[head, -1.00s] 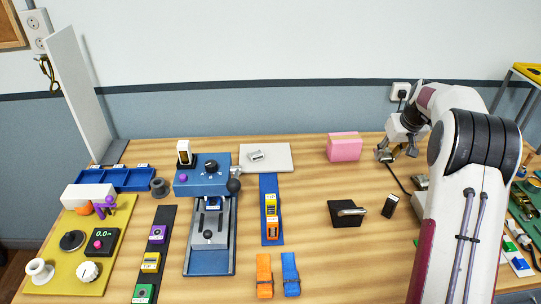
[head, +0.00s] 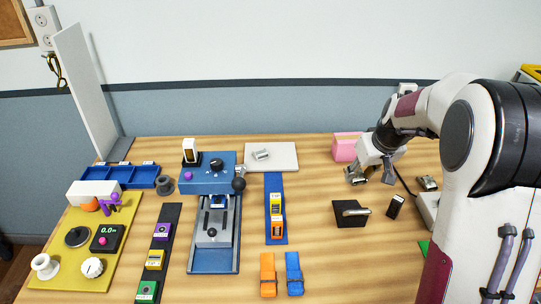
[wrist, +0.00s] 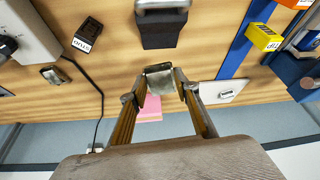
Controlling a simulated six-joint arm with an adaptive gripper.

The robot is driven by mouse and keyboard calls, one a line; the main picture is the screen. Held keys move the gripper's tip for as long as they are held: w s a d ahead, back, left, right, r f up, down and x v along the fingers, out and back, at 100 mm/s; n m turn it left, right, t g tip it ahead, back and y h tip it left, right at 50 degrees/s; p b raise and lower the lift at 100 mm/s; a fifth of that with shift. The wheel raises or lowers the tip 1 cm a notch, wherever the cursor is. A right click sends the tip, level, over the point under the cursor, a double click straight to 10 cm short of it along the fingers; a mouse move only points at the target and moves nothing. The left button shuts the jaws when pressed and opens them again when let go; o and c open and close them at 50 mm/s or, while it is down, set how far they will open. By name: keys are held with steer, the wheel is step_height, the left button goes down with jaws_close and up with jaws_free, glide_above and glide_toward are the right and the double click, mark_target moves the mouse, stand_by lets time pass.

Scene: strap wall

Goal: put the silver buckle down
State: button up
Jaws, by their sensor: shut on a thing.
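My gripper (head: 370,178) hangs over the right part of the table, in front of the pink block. In the wrist view my gripper (wrist: 160,92) has its two fingers closed on a silver buckle (wrist: 159,75), held between the tips. In the head view the held buckle is too small and covered to make out clearly. Another metal buckle (head: 428,183) lies on the table to the right, and it shows in the wrist view (wrist: 55,75). A small silver buckle (head: 261,154) lies on the white plate (head: 285,163) at the back.
A pink block (head: 345,146) stands behind the gripper. A black pad with a metal piece (head: 350,214) and a small black labelled block (head: 395,206) stand in front. A black cable (wrist: 88,78) runs nearby. Bare wood lies between the blue strap (head: 273,182) and the black pad.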

steer(key=s+a+r+n, duration=0.1)
steer(key=s+a, duration=0.5)
steer(key=a, duration=0.1)
steer(key=n+y, duration=0.1)
steer(key=n, duration=0.1)
glide_above(282, 166)
steer(key=s, duration=0.2)
steer(key=shift+w+d+f, duration=0.15)
steer(key=shift+f, duration=0.6)
steer(key=shift+w+d+f, duration=0.1)
steer(key=shift+d+f, duration=0.05)
steer(key=shift+f, duration=0.55)
steer(key=shift+f+g, duration=0.1)
steer(key=shift+g, duration=0.2)
steer(key=shift+f, duration=1.9)
steer(key=shift+f, duration=2)
